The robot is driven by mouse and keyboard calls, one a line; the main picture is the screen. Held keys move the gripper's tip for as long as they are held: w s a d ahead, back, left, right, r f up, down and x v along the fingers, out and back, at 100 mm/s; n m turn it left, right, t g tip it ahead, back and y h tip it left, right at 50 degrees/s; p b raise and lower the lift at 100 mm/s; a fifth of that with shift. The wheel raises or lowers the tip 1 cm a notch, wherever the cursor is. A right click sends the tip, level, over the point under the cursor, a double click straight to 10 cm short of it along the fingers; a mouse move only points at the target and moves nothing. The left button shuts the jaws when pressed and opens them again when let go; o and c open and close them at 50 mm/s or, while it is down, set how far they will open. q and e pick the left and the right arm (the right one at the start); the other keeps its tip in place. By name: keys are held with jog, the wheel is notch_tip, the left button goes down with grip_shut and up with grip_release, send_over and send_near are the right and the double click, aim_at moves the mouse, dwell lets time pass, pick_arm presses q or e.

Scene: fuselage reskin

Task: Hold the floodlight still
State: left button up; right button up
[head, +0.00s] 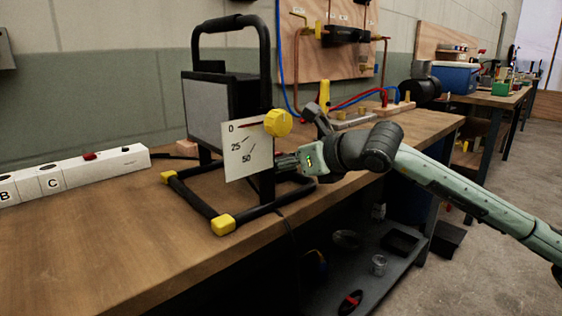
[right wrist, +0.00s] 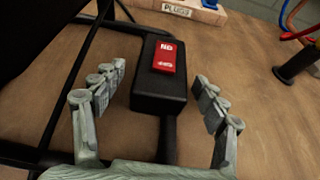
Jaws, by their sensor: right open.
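The floodlight (head: 210,108) stands upright on the workbench, on a black tube frame with yellow feet. A white dial plate marked 0, 25 and 50 (head: 249,155) and a yellow knob (head: 278,122) show at its right side. My right gripper (head: 279,163) is beside the frame, just behind the plate's right edge, its tips partly hidden there. In the right wrist view the right gripper (right wrist: 158,80) is open, its fingers on either side of a black switch box (right wrist: 160,104) with a red rocker (right wrist: 169,57). Gaps show between fingers and box. My left gripper is out of view.
A white power strip (head: 75,172) lies at the left of the wooden workbench (head: 110,250). A board marked PLUGS (right wrist: 180,8) is behind the switch box. Black frame tubes (right wrist: 60,75) run left of the fingers. A hose and pipe panel (head: 325,45) stands behind.

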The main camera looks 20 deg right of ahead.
jog(key=shift+c, duration=0.4)
grip_shut()
dwell(0.5)
